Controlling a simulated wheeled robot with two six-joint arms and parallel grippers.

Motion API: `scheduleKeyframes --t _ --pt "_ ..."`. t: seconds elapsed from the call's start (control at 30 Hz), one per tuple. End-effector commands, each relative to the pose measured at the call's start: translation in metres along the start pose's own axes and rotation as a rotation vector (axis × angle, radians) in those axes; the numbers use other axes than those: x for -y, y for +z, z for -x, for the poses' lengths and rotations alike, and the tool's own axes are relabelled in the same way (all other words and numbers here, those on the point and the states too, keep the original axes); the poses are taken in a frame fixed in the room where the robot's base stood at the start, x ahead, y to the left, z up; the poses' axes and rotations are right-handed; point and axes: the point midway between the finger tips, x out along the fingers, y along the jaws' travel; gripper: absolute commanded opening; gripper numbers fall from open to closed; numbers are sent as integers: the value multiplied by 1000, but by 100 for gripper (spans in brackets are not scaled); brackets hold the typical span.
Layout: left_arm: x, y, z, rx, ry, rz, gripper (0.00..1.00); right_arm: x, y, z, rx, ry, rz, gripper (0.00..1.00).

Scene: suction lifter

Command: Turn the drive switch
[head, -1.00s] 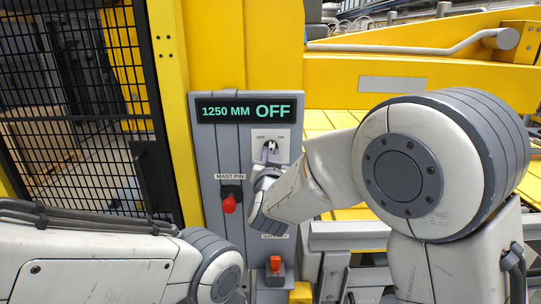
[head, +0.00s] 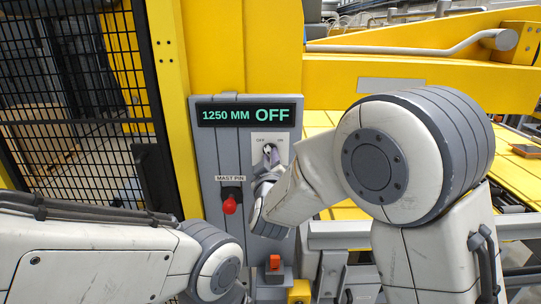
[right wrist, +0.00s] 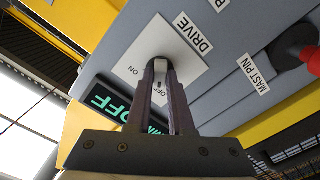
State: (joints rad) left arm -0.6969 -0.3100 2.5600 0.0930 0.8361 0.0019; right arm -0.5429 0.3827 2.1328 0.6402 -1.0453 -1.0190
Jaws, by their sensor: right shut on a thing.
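The drive switch (head: 268,150) is a small knob on a white plate marked OFF and ON, on the grey control panel (head: 211,150). The display (head: 250,111) above it reads 1250 MM OFF. My right gripper (head: 267,165) is at the knob, partly hidden by its own wrist.
A red mast pin knob (head: 229,205) sits below left of the switch, close to my right wrist. A red button (head: 275,263) is lower on the panel. A black mesh fence (head: 85,100) stands at the left. A yellow machine frame (head: 430,80) fills the right.

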Motion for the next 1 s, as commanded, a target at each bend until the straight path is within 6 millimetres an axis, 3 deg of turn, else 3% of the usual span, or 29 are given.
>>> scheduleKeyframes --t 0.3,0.83,0.87,0.93,1.0 --pt "0 0 6 0 0 -1 78 0 0 0 0 -1 118 0" --pt "0 0 6 0 0 -1 78 0 0 0 -1 -1 142 0" --pt "0 0 6 0 0 -1 78 0 0 0 -1 -1 142 24" --pt "0 0 6 0 0 -1 78 0 0 0 -1 -1 142 50" --pt "0 0 6 0 0 -1 78 0 0 0 0 -1 141 50"
